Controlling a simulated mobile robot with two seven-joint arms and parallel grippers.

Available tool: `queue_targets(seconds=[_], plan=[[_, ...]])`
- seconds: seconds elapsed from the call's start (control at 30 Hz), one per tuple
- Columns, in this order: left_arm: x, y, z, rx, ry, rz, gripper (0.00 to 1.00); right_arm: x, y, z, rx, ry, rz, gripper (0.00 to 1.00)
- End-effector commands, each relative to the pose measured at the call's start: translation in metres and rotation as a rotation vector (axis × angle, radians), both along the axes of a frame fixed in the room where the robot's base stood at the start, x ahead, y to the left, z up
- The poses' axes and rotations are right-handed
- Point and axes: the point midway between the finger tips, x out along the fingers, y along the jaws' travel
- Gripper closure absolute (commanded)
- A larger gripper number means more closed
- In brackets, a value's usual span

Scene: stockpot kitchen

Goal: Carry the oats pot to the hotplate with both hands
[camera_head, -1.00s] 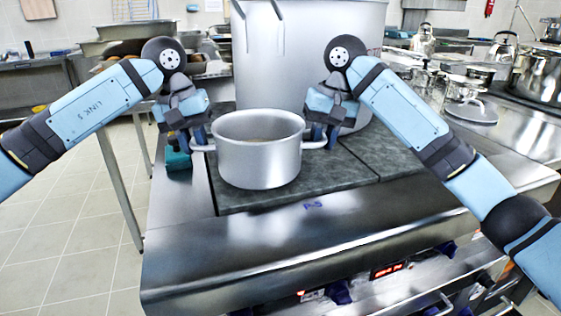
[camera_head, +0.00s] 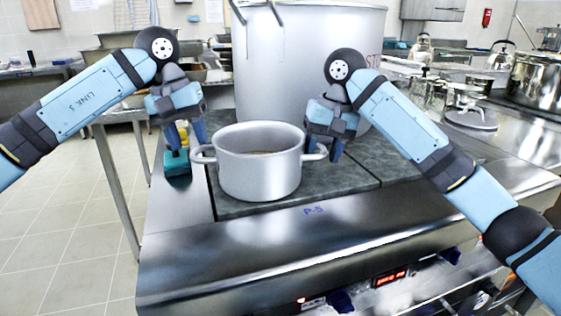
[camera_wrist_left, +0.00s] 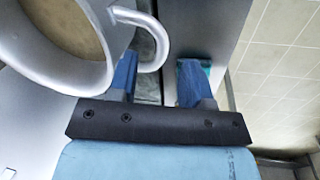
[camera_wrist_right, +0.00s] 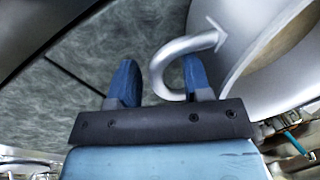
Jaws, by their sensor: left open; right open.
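The oats pot (camera_head: 258,172) is a grey metal pot with two loop handles, upright on the dark hotplate (camera_head: 345,170) of the steel stove. Something beige fills it, seen in the left wrist view (camera_wrist_left: 72,28). My left gripper (camera_head: 187,146) is open just behind the left handle (camera_head: 201,154); in its wrist view this handle (camera_wrist_left: 158,48) is close to one finger. My right gripper (camera_head: 327,155) is open by the right handle (camera_head: 316,152); in its wrist view the handle (camera_wrist_right: 165,88) reaches in between the fingertips. I cannot tell whether any finger touches a handle.
A very large stockpot (camera_head: 300,70) stands directly behind the oats pot. A small teal object (camera_head: 177,163) lies on the stove's left edge, beside my left gripper. Several pots and kettles stand on the right counter (camera_head: 525,135). The steel front ledge (camera_head: 270,245) is clear.

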Motion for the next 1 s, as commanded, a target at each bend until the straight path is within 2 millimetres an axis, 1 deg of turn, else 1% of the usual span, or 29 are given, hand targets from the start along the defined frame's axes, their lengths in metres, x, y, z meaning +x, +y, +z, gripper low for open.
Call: queue_targets(seconds=[0.03, 0.1, 0.3, 0.4, 0.57, 0.67, 1.0], plan=[[0.0, 0.002, 0.013, -0.001, -0.004, 0.002, 0.55, 0.0, 0.0, 0.0, 0.0, 0.0, 0.0, 0.55], [0.0, 0.006, 0.028, 0.0, -0.003, 0.002, 0.55, 0.0, 0.0, 0.0, 0.0, 0.0, 0.001, 0.55], [0.0, 0.013, 0.063, 0.0, -0.002, 0.002, 0.55, 0.0, 0.001, 0.0, 0.001, 0.0, 0.001, 0.55], [0.0, 0.015, 0.074, 0.001, -0.001, 0.002, 0.55, 0.0, 0.001, 0.0, 0.001, 0.0, 0.001, 0.55], [0.0, 0.017, 0.08, 0.001, 0.0, 0.001, 0.55, 0.0, -0.001, 0.006, 0.0, -0.002, 0.001, 0.55], [0.0, 0.017, 0.08, 0.001, 0.0, 0.001, 0.55, 0.0, -0.004, 0.019, 0.0, -0.004, -0.001, 0.55], [0.0, 0.017, 0.08, 0.001, 0.0, 0.001, 0.55, 0.0, -0.017, 0.088, -0.001, -0.004, -0.001, 0.55]])
